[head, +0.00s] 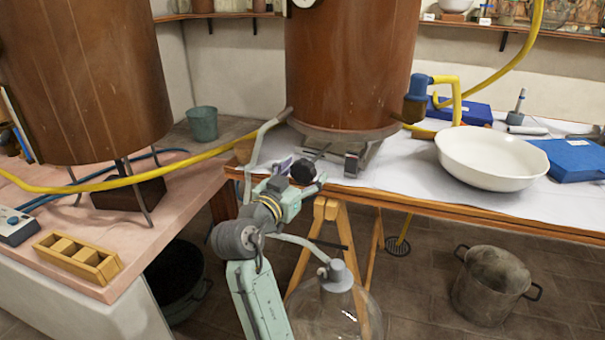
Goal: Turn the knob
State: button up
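A dark round knob (303,172) with a thin rod behind it shows at the front edge of the white-covered table, below the copper-brown vessel (345,70). My gripper (301,176) reaches up to it from the lower left. One finger shows to the left of the knob and one to its right, so the knob appears between them. I cannot tell whether the fingers touch it. Part of the gripper and the knob's mounting are hard to make out at this size.
A white bowl (490,158) and a blue box (578,160) stand on the right table. A glass vessel (335,305) and a metal pot (490,285) are below. A pink-topped counter (130,225) with a wooden rack (78,258) is at left. A yellow hose (90,187) crosses it.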

jog(key=c, duration=1.1)
jog(key=shift+n, duration=0.3)
